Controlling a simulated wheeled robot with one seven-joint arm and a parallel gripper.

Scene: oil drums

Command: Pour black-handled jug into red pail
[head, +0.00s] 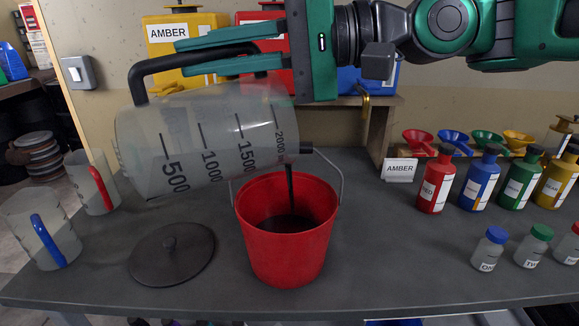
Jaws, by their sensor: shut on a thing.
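The black-handled jug (205,140) is a translucent measuring jug with black volume marks. It is tipped nearly onto its side, with its mouth to the right above the red pail (285,255). My gripper (228,58) is shut on the jug's black handle, above the jug body. A thin dark stream (290,185) runs from the jug's mouth down into the pail. Dark liquid (287,223) shows inside the pail. The pail stands upright on the grey bench, its wire handle raised. How much liquid is left in the jug cannot be told.
A dark round lid (172,252) lies left of the pail. A red-handled jug (92,184) and a blue-handled jug (40,230) stand at far left. Coloured bottles (436,182), small vials (490,249) and an AMBER card (399,169) stand right.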

